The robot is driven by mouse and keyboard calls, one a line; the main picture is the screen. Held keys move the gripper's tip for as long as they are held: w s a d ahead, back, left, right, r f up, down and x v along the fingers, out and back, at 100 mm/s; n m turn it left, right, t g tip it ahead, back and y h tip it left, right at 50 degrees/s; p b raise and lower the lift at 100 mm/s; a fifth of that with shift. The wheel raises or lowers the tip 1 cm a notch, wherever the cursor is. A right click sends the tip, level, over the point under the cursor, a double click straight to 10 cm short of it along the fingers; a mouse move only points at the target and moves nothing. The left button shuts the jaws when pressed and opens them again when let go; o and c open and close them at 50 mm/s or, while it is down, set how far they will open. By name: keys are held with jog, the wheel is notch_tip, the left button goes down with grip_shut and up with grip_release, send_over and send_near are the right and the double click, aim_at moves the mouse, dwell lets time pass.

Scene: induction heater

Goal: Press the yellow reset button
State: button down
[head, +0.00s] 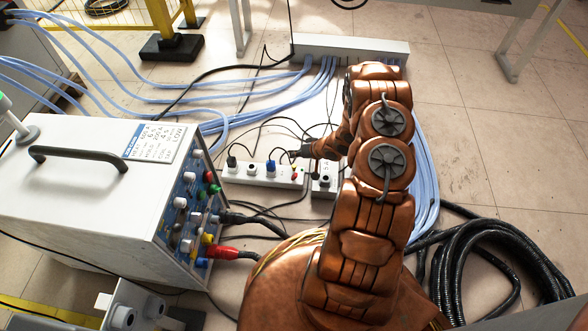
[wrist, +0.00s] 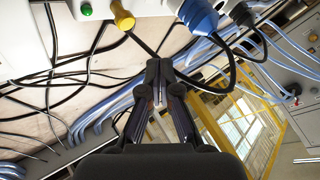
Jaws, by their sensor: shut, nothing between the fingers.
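A yellow button (wrist: 124,20) stands out from a white housing at the top of the wrist view, with a green button (wrist: 87,8) to its left. My gripper (wrist: 158,68) is shut and empty; its fingertips appear below and right of the yellow button, apart from it in the picture. In the head view my gripper (head: 297,154) hangs at the white power strip (head: 262,175), beside a small yellow part (head: 294,168). The strip carries a blue plug (head: 271,167). I cannot tell the gap between fingertips and button.
A white heater box (head: 90,190) with coloured knobs and red and black cables stands at left. Blue hoses (head: 215,107) and thin black cables cross the floor around the strip. A thick black cable coil (head: 480,265) lies at lower right.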

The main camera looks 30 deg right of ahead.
aim_at(295, 166)
jog(key=shift+f, duration=1.85)
jog(key=shift+f, duration=0.1)
jog(key=shift+f, duration=0.3)
jog(key=shift+f, duration=0.9)
dwell(1.2)
jog(key=shift+r, duration=0.1)
jog(key=shift+r+p, duration=0.7)
jog(key=shift+r, duration=0.55)
jog(key=shift+r+p, duration=1.5)
jog(key=shift+r, duration=1)
